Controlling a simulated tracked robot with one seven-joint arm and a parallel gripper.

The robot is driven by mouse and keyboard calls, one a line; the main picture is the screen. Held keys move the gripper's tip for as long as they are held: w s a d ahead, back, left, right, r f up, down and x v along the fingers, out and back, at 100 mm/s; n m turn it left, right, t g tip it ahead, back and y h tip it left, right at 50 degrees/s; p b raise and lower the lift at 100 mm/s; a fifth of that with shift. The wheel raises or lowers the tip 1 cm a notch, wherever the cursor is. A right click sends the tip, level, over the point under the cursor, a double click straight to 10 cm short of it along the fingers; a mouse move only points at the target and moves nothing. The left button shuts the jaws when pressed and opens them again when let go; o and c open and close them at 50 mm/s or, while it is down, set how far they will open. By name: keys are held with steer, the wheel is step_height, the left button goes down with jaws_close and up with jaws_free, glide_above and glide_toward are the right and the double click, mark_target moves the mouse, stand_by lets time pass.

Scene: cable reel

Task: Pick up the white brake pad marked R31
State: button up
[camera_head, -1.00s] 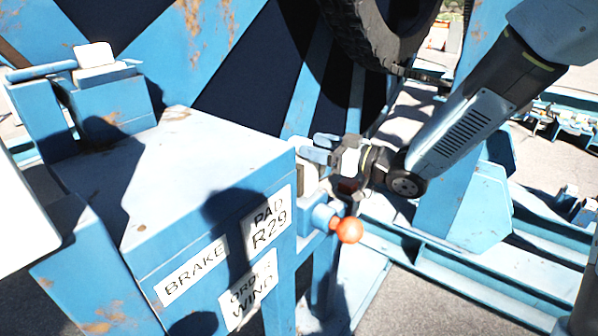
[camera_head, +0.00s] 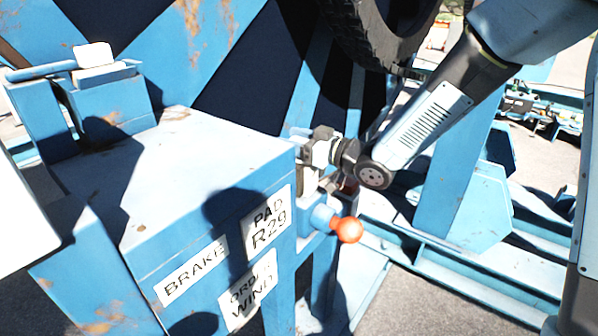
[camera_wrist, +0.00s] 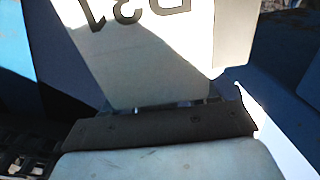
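The white brake pad (camera_wrist: 170,55) fills the upper middle of the wrist view, with black upside-down characters that read R31 along its cut-off top edge. A shadow covers part of its face. My gripper (camera_wrist: 160,130) shows at the bottom of that view as a pale finger with a dark strip, right in front of the pad's lower edge. I cannot tell whether it touches the pad. In the head view my gripper (camera_head: 303,147) is at the right side of the blue box, its fingertips mostly hidden behind the box edge. Its opening does not show.
The blue box (camera_head: 180,160) carries labels with BRAKE, PAD R29 and WIND. An orange ball knob (camera_head: 349,230) sits just below my gripper. Another white block (camera_head: 94,55) rests on a blue holder at left. A black tyre (camera_head: 375,40) hangs above my wrist.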

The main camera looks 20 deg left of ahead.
jaws_close()
stand_by(0.3)
stand_by(0.9)
